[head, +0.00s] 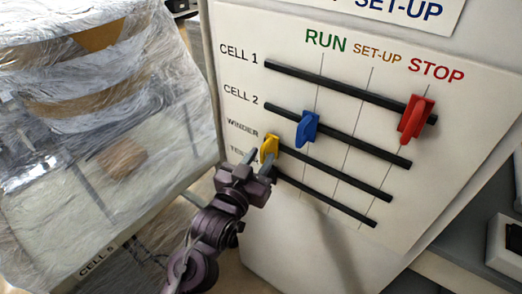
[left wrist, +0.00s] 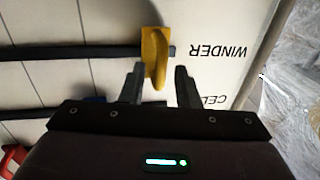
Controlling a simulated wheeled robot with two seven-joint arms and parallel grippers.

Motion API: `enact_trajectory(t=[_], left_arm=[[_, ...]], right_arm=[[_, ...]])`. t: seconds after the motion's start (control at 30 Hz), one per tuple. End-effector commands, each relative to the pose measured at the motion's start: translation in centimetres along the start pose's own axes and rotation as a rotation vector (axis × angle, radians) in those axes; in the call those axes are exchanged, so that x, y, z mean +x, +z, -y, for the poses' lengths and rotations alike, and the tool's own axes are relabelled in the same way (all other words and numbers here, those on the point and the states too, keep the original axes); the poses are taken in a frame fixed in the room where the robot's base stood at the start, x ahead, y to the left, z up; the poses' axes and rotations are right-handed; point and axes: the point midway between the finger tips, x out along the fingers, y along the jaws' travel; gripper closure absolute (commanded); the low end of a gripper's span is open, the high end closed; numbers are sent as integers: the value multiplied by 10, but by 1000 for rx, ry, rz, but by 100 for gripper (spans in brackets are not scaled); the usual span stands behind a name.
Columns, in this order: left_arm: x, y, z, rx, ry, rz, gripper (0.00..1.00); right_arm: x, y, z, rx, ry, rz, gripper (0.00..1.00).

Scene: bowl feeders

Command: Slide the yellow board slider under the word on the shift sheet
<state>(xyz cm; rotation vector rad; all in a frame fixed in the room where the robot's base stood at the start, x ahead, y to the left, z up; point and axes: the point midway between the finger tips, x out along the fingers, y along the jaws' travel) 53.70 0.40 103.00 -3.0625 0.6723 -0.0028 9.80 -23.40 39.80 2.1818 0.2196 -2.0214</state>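The yellow slider (head: 269,149) sits at the left end of the WINDER track (head: 335,172), left of the RUN line. My left gripper (head: 258,163) is at the slider. In the left wrist view its two fingers stand apart, with the lower tip of the yellow slider (left wrist: 155,58) between the fingertips (left wrist: 160,80) and gaps at the sides. The board (head: 300,215) has columns RUN, SET-UP and STOP. A sheet (head: 425,28) at the top edge shows SET-UP in blue; its upper and left parts are cut off. My right gripper is out of view.
A blue slider (head: 307,128) is on the CELL 2 track near the RUN line. A red slider (head: 416,117) is at STOP on the CELL 1 track. The lowest track shows no slider; its left end is hidden. A plastic-wrapped machine (head: 90,160) stands at left.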

Motion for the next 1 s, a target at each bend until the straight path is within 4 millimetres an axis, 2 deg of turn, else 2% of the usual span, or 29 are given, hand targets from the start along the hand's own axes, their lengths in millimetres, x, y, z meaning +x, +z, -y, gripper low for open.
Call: enact_trajectory(t=[0.17, 0.47, 0.7, 1.0], left_arm=[[17, 0, 0, 0, 0, 0, 71], [20, 1, 0, 0, 0, 1, 71], [20, 1, 0, 0, 0, 1, 100], [20, 1, 0, 0, 0, 2, 100]], right_arm=[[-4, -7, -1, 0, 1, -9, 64], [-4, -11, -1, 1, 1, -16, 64], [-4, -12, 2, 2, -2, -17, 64], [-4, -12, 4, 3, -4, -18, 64]])
